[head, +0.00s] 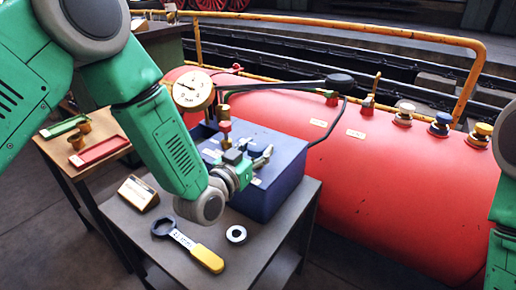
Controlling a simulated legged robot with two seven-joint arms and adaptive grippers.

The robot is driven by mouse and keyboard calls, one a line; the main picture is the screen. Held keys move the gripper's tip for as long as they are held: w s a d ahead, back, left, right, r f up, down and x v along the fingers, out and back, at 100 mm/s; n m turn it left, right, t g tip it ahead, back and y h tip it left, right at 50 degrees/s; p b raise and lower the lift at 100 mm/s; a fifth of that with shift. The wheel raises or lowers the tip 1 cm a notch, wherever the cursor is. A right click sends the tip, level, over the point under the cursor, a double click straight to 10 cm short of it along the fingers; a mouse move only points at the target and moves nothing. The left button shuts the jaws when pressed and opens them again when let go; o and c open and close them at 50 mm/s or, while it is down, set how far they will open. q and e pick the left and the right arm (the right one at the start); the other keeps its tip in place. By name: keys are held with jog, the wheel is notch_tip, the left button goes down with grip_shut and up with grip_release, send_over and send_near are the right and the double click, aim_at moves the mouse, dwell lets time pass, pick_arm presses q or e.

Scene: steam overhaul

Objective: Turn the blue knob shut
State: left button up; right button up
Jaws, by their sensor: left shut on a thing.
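My left gripper (257,160) reaches down over the blue box (285,188) on the grey table. Its fingers are shut on a small dark blue knob (257,144) on top of the box, mostly hidden by the fingers. How far the knob is turned cannot be told. Another blue-topped fitting (440,121) stands on the red tank, well away from this gripper. My right arm shows only as a green part at the right edge; its gripper is out of view.
A pressure gauge (193,91) and a red-and-brass fitting (225,132) stand close to my left arm. A yellow-handled wrench (200,252), a ring (236,234) and a label stand (138,194) are on the table. The red tank (400,190) lies behind, below a yellow rail (340,29).

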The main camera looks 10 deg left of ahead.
pick_arm(q)
jog(key=m+g+h, duration=0.1)
jog(key=m+h, duration=0.1)
jog(key=h, duration=0.1)
jog(key=shift+w+r, duration=0.1)
jog(key=shift+m+g+h, duration=0.3)
jog(key=shift+g+h, duration=0.1)
jog(key=o, duration=1.2)
jog(key=v, duration=1.2)
